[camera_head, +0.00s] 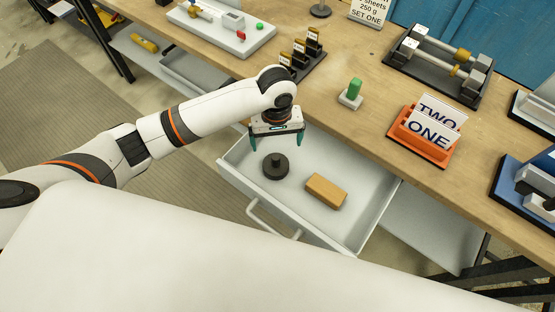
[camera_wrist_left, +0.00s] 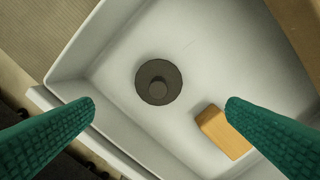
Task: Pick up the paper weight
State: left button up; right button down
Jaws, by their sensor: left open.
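The paper weight (camera_head: 276,166) is a dark round disc with a knob on top. It stands in the left part of an open white drawer (camera_head: 228,164). In the left wrist view the paper weight (camera_wrist_left: 158,83) shows from above, beyond the fingertips and between their lines. My left gripper (camera_head: 277,145) is open and empty above the drawer, over the paper weight and apart from it. Its green fingers (camera_wrist_left: 160,104) show at both sides of the wrist view. My right gripper is not in view.
A tan wooden block (camera_head: 326,191) lies in the drawer to the right of the paper weight. The wooden bench top (camera_head: 330,120) behind carries a green piece on a stand (camera_head: 353,93), an orange card holder (camera_head: 425,133) and a black rack (camera_head: 303,57).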

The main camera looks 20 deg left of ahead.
aim_at(276, 156)
pick_arm(q)
notch_tip(276, 156, down, 5)
jog(key=shift+s+r, duration=0.15)
jog(key=shift+r, duration=0.05)
jog(key=shift+a+f, duration=0.1)
jog(key=shift+f, duration=3)
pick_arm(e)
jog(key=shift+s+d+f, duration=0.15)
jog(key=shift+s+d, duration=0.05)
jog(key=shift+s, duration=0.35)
pick_arm(q)
jog(key=shift+c, duration=0.5)
jog(key=c, duration=1.5)
jog(key=shift+w+r, duration=0.15)
jog(key=shift+w, duration=0.05)
jog(key=shift+c, duration=0.8)
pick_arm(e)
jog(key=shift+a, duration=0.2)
